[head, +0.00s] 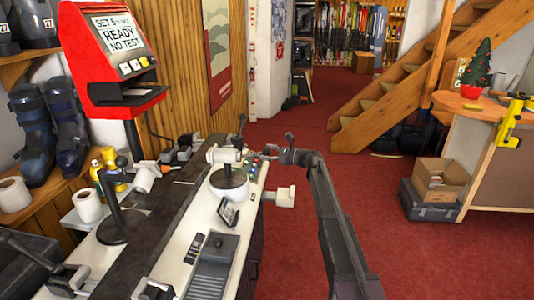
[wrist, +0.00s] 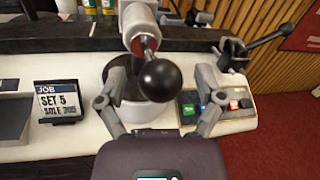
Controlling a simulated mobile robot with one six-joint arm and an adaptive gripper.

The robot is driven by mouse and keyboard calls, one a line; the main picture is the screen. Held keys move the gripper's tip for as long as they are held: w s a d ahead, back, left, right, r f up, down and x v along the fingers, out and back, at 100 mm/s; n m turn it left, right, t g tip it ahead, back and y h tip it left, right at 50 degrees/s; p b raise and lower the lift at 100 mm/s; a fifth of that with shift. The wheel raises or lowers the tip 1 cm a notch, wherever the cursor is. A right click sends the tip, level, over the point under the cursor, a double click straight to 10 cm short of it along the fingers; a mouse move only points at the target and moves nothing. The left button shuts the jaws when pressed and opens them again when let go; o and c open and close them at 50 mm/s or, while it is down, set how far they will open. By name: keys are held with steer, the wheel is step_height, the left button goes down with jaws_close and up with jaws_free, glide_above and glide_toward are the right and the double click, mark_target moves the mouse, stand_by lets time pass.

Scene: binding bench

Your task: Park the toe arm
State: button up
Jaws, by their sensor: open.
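The likely toe arm, a pale grey cylinder (head: 224,155), sits over a round white base on the bench. In the wrist view its black ball knob (wrist: 164,80) points toward me on a short metal rod with red at its root. My gripper (head: 287,153) is at the bench's right side, just right of the arm head. In the wrist view my gripper (wrist: 161,76) is open, with one finger on each side of the knob. I see gaps between the knob and both fingers. The base is partly hidden behind the knob.
A button panel (wrist: 214,107) lies close to my right finger, with a black clamp lever (wrist: 254,50) behind it. A job display (wrist: 58,104) reads "SET 5" at left. The red tester (head: 120,58) reads "READY NO TEST". Red floor (head: 310,115) is clear right of the bench.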

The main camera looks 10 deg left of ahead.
jaws_close()
stand_by(0.3)
steer(key=shift+d, duration=0.15)
